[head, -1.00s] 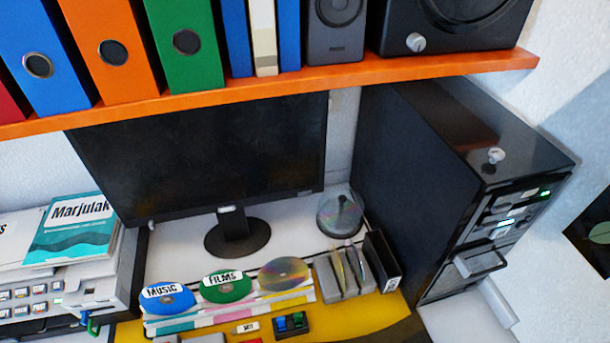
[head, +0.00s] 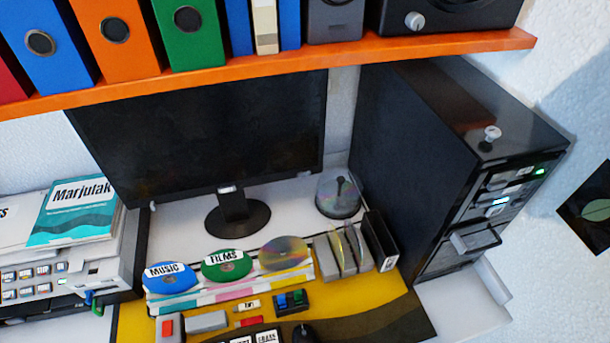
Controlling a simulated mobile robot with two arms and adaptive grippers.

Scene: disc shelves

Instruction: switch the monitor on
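The monitor (head: 205,130) stands on a round black foot (head: 238,218) under the orange shelf. Its screen is dark. Small marks show on the lower right of its frame (head: 304,174), too small to read, and a small pale knob (head: 152,206) shows at its lower left corner. Neither of my grippers shows in the head view.
A black computer tower (head: 430,150) stands right of the monitor. The orange shelf (head: 270,71) with binders overhangs the monitor's top. Discs, a disc rack (head: 343,258) and a disc spindle (head: 338,196) stand in front. A printer (head: 65,270) is at left.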

